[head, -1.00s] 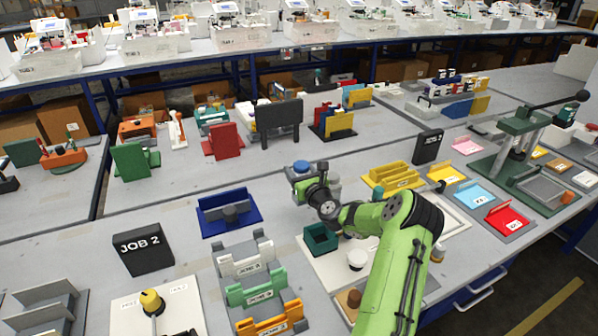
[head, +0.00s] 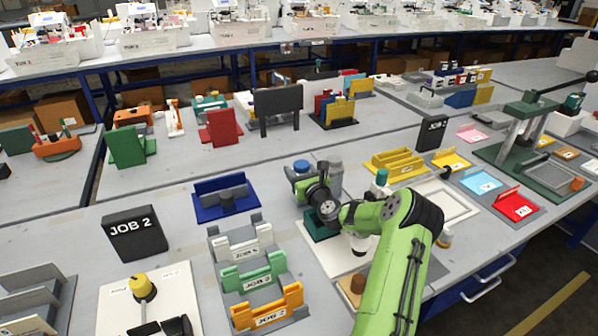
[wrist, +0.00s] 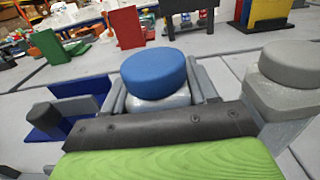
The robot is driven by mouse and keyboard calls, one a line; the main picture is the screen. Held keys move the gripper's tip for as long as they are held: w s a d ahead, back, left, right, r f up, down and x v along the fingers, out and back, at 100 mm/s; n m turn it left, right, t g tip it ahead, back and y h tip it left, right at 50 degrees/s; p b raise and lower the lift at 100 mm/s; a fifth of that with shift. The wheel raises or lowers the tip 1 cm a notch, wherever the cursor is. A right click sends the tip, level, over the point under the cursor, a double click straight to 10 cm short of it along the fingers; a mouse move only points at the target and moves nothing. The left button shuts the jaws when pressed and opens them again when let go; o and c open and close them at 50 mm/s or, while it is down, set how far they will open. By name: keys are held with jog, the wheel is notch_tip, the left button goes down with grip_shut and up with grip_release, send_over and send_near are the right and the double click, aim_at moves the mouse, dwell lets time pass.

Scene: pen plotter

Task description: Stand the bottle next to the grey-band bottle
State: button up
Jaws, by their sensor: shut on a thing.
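A bottle with a blue cap (head: 301,167) is held upright in my gripper (head: 302,184). In the wrist view the blue cap (wrist: 153,62) stands between the two grey fingers of my gripper (wrist: 162,95), which are shut on the pale body below it. A grey-topped bottle (head: 329,176) stands close to the right of the held bottle. It also shows in the wrist view (wrist: 288,72) at the right, with a gap between it and the fingers. Its band is not clear. The held bottle's base is hidden, so I cannot tell whether it touches the table.
A dark green box (head: 314,226) and a white cup (head: 361,243) are near my arm. A bottle with a teal cap (head: 382,176) stands behind my arm. A blue holder (head: 226,207) lies to the left, and a yellow rack (head: 398,165) to the right.

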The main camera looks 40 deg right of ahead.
jog(key=shift+f+b, duration=0.3)
jog(key=shift+f, duration=0.2)
jog(key=o, duration=1.4)
